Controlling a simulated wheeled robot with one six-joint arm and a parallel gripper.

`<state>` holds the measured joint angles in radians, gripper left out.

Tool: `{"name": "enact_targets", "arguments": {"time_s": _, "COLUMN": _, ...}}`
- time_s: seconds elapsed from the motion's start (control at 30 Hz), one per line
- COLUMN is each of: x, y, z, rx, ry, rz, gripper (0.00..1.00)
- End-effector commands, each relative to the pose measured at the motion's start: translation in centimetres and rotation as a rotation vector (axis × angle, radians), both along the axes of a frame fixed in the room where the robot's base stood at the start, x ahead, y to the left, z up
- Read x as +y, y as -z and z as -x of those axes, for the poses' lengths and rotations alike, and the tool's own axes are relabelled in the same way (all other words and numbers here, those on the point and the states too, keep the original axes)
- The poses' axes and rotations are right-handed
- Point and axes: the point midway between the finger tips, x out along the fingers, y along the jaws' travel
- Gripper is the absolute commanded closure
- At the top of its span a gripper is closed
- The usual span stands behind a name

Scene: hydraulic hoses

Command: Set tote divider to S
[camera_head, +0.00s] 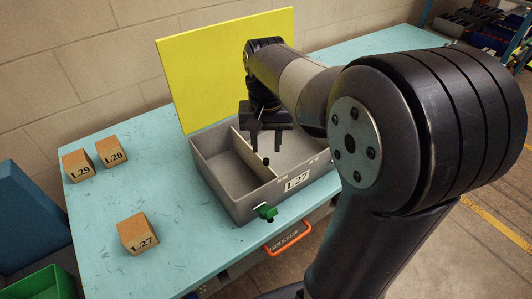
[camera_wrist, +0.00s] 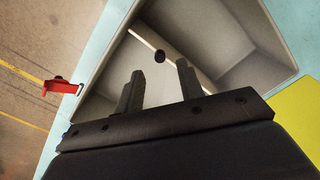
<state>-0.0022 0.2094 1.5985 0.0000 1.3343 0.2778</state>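The grey tote (camera_head: 231,206) stands on the blue table, with a label reading L-27 on its front. Its thin divider (camera_head: 245,148) runs from back to front, nearer the left wall, leaving a wider compartment at right; the divider also shows in the wrist view (camera_wrist: 142,39). A small black knob (camera_wrist: 159,56) is near the divider and also shows in the head view (camera_head: 266,161). Small marks on the front rim are too small to read. My gripper (camera_head: 266,150) points down above the tote. In the wrist view its fingers (camera_wrist: 160,74) are apart, with nothing between them.
A yellow panel (camera_head: 215,70) stands behind the tote. Boxes L-29 (camera_head: 78,165), L-28 (camera_head: 111,151) and L-27 (camera_head: 137,233) sit at left on the table (camera_head: 180,265). A green clip (camera_head: 265,211) is at the tote's front. A red piece (camera_wrist: 62,87) shows in the wrist view.

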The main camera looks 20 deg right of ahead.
Motion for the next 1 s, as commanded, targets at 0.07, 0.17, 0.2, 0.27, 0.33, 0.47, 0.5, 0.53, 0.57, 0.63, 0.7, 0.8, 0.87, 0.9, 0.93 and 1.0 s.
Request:
{"name": "enact_targets", "arguments": {"time_s": 0.07, "x": 0.0, "y": 1.5, "z": 0.1, "rx": 0.005, "ry": 0.000, "rz": 0.000, "gripper": 0.64}}
{"name": "enact_targets", "arguments": {"time_s": 0.17, "x": 0.0, "y": 2.9, "z": 0.1, "rx": 0.003, "ry": -0.001, "rz": 0.000, "gripper": 0.64}}
{"name": "enact_targets", "arguments": {"time_s": 0.2, "x": 0.0, "y": 3.3, "z": 0.1, "rx": 0.003, "ry": -0.001, "rz": 0.000, "gripper": 0.64}}
{"name": "enact_targets", "arguments": {"time_s": 0.27, "x": 0.0, "y": 3.8, "z": 0.0, "rx": 0.001, "ry": -0.001, "rz": 0.000, "gripper": 0.64}}
{"name": "enact_targets", "arguments": {"time_s": 0.33, "x": 0.0, "y": 4.2, "z": 0.0, "rx": 0.001, "ry": -0.001, "rz": 0.000, "gripper": 0.64}}
{"name": "enact_targets", "arguments": {"time_s": 0.47, "x": 0.0, "y": 4.5, "z": 0.0, "rx": 0.000, "ry": -0.001, "rz": 0.000, "gripper": 0.64}}
{"name": "enact_targets", "arguments": {"time_s": 0.5, "x": 0.0, "y": 4.5, "z": 0.0, "rx": 0.000, "ry": -0.001, "rz": 0.000, "gripper": 0.64}}
{"name": "enact_targets", "arguments": {"time_s": 0.53, "x": 0.0, "y": 4.5, "z": 0.0, "rx": 0.000, "ry": -0.001, "rz": 0.000, "gripper": 0.64}}
{"name": "enact_targets", "arguments": {"time_s": 0.57, "x": 0.0, "y": 4.5, "z": 0.0, "rx": 0.000, "ry": -0.001, "rz": 0.000, "gripper": 0.64}}
{"name": "enact_targets", "arguments": {"time_s": 0.63, "x": 0.0, "y": 4.4, "z": 0.0, "rx": 0.000, "ry": -0.001, "rz": 0.000, "gripper": 0.64}}
{"name": "enact_targets", "arguments": {"time_s": 0.7, "x": 0.0, "y": 4.4, "z": 0.0, "rx": -0.001, "ry": -0.001, "rz": 0.000, "gripper": 0.69}}
{"name": "enact_targets", "arguments": {"time_s": 0.8, "x": 0.0, "y": 4.4, "z": 0.0, "rx": -0.001, "ry": -0.001, "rz": 0.000, "gripper": 0.77}}
{"name": "enact_targets", "arguments": {"time_s": 0.87, "x": 0.0, "y": 4.4, "z": 0.0, "rx": -0.001, "ry": -0.001, "rz": 0.000, "gripper": 0.82}}
{"name": "enact_targets", "arguments": {"time_s": 0.9, "x": 0.0, "y": 4.4, "z": 0.0, "rx": -0.001, "ry": -0.001, "rz": 0.000, "gripper": 0.85}}
{"name": "enact_targets", "arguments": {"time_s": 0.93, "x": 0.0, "y": 4.4, "z": 0.0, "rx": -0.001, "ry": -0.001, "rz": 0.000, "gripper": 0.88}}
{"name": "enact_targets", "arguments": {"time_s": 1.0, "x": 0.0, "y": 4.4, "z": 0.0, "rx": -0.001, "ry": -0.001, "rz": 0.000, "gripper": 0.93}}
